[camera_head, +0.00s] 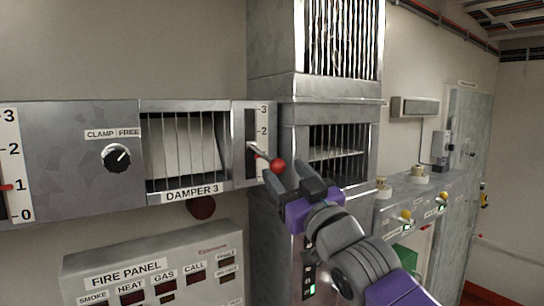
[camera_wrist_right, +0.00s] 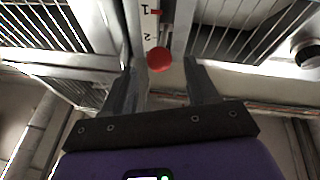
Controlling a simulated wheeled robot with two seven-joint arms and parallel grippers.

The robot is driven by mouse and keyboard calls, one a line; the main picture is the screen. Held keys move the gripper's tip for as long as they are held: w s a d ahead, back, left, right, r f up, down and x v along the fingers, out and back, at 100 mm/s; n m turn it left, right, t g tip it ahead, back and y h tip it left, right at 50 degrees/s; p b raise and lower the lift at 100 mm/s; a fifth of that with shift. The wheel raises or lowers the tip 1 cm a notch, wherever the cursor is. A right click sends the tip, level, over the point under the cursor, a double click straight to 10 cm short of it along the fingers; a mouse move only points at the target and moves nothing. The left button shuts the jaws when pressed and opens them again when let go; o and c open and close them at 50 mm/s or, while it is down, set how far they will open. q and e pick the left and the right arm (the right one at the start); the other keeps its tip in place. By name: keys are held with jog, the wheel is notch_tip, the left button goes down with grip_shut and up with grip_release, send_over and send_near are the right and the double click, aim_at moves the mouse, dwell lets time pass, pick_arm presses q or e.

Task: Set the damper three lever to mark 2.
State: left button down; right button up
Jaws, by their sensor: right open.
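The damper three lever has a thin rod and a red ball knob (camera_head: 277,166). It sticks out of the slot beside the damper 3 scale (camera_head: 263,133), where 3 and 2 show. In the right wrist view the knob (camera_wrist_right: 160,60) is between my finger tips, slightly beyond them. There, a red marker (camera_wrist_right: 155,12) sits beside 1 on the scale. My right gripper (camera_head: 289,177) is open just below and right of the knob, with its fingers either side and no visible grip. The lower scale is hidden in the head view. My left gripper is out of view.
A CLAMP/FREE knob (camera_head: 116,157) is left of the damper 3 grille (camera_head: 184,150), its pointer toward FREE. A grilled metal duct (camera_head: 337,150) stands close behind my right gripper. A fire panel (camera_head: 155,272) is below left. Another scale (camera_head: 14,165) is at far left.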

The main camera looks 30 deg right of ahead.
aim_at(277, 165)
jog(key=p+x, duration=0.2)
jog(key=x, duration=0.4)
jog(key=shift+f, duration=0.1)
grip_shut()
